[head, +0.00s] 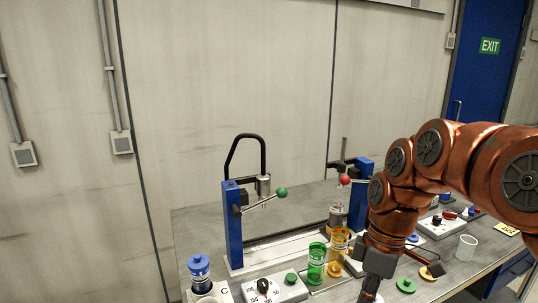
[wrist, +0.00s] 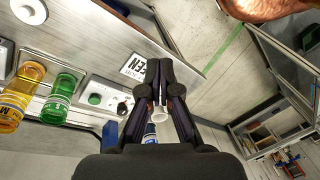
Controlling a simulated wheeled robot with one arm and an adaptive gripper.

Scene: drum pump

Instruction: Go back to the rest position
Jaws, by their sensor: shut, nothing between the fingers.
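My copper-coloured arm reaches in from the right of the head view and bends down over the front of the bench. My gripper (head: 368,297) points down at the bottom edge of that view, partly cut off. In the wrist view my gripper (wrist: 160,68) is shut, its two dark fingertips together with nothing between them. Past the fingers lie the bench edge and the floor. The fingers touch no object that I can see.
The bench (head: 200,226) holds a blue pump stand with a green-knobbed lever (head: 281,192), a second with a red knob (head: 345,180), a green bottle (head: 317,262), a yellow bottle (head: 338,243), a blue-capped bottle (head: 199,268) and a white cup (head: 466,247). Floor shows beyond the bench edge.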

